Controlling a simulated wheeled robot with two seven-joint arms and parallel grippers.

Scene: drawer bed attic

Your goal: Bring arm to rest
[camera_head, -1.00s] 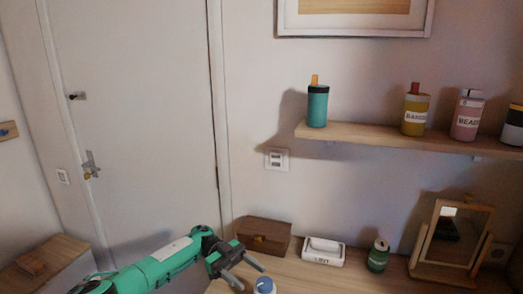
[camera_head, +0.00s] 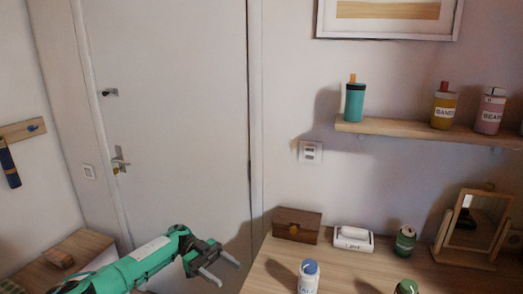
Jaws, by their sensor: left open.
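My left gripper (camera_head: 222,270) shows at the bottom of the head view, left of the middle. Its green arm comes in from the lower left. Its two grey fingers are apart, with nothing between them. It is at the left edge of the wooden table (camera_head: 262,280), apart from the things on it. My right gripper is not in view.
A white bottle with a blue cap (camera_head: 309,278) stands on the table near the gripper. Behind it are a brown box (camera_head: 297,225), a white labelled box (camera_head: 353,240), a green can (camera_head: 405,240) and a mirror (camera_head: 472,228). A white door (camera_head: 170,120) is behind the arm.

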